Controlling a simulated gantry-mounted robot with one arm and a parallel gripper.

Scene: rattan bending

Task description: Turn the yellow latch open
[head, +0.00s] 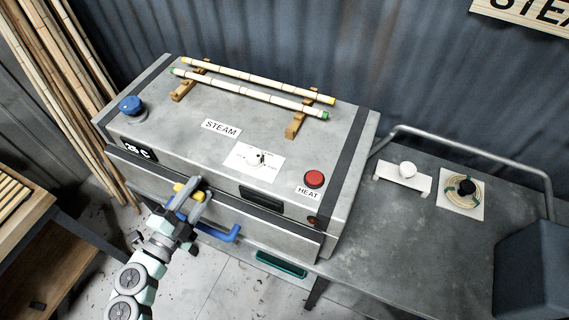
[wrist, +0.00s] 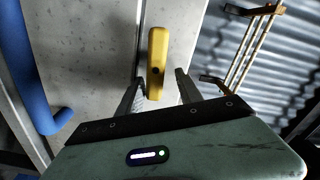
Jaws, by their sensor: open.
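The yellow latch (wrist: 157,62) is a short rounded bar with a dark pivot spot, on the front of the grey steam box. In the wrist view it stands roughly upright in the picture, between the fingers of my open gripper (wrist: 158,90). A gap shows on the right side; the left finger is close to its lower end, and I cannot tell whether they touch. In the head view my gripper (head: 197,190) is at the box front and partly covers the yellow latch (head: 180,187). The grey steam box (head: 175,132) has a blue handle (head: 226,233), also in the wrist view (wrist: 22,70).
On the box are a blue knob (head: 131,105), a white-plated dial (head: 256,160), a red button (head: 314,179) and two bamboo-like rods (head: 250,92) on wooden rests. A metal table (head: 400,240) on the right holds a coil (head: 462,193). A wooden bench (head: 30,215) stands left.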

